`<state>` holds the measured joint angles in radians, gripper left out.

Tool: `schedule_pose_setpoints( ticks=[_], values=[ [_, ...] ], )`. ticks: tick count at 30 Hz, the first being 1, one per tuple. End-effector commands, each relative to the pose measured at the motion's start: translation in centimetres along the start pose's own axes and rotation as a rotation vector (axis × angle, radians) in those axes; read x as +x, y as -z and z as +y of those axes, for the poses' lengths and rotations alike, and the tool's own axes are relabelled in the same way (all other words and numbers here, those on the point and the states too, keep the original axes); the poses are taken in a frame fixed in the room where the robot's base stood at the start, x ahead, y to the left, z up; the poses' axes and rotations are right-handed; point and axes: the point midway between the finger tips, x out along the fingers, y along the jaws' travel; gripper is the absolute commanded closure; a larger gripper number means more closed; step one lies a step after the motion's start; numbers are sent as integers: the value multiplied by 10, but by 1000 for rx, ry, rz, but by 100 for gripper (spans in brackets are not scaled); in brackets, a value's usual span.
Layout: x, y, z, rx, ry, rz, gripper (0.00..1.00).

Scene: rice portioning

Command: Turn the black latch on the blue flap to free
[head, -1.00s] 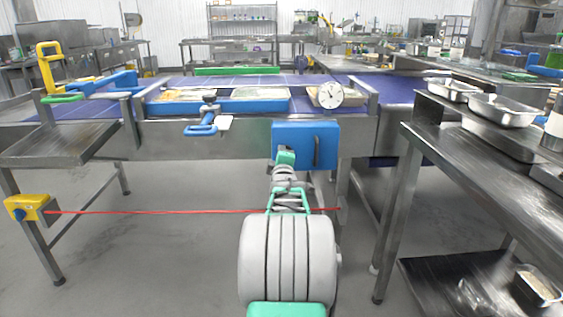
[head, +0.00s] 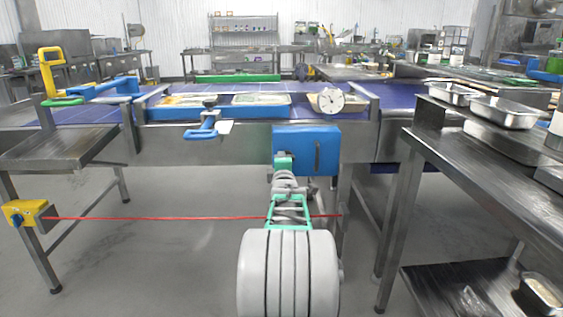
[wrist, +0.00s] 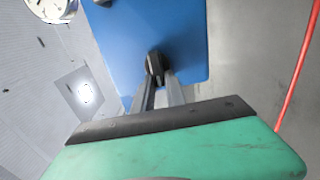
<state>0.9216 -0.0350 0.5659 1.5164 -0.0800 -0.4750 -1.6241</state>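The blue flap (head: 301,140) hangs upright on the front of the conveyor frame in the head view. The black latch (head: 317,155) shows as an upright dark bar on its right half. My gripper (head: 284,163) is in front of the flap's lower left part, left of the latch. In the wrist view the blue flap (wrist: 185,35) fills the upper middle. My gripper (wrist: 155,66) has its dark fingertips together in front of it, with nothing clearly seen between them. A small dark piece at the wrist view's top edge may be the latch. Contact with the flap cannot be told.
A dial (head: 331,100) stands above the flap. A blue handle (head: 202,132) sticks out at its left. A red cord (head: 150,217) runs low from a yellow box (head: 24,213). A steel table (head: 480,170) with pans stands at right.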

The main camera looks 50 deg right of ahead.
Motion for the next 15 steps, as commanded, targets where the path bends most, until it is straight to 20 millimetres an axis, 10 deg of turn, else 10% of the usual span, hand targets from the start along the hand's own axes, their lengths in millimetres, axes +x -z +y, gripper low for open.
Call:
schedule_pose_setpoints(
  ticks=[15],
  values=[
    [-2, 0, 1, 1, 0, 0, 64]
  ],
)
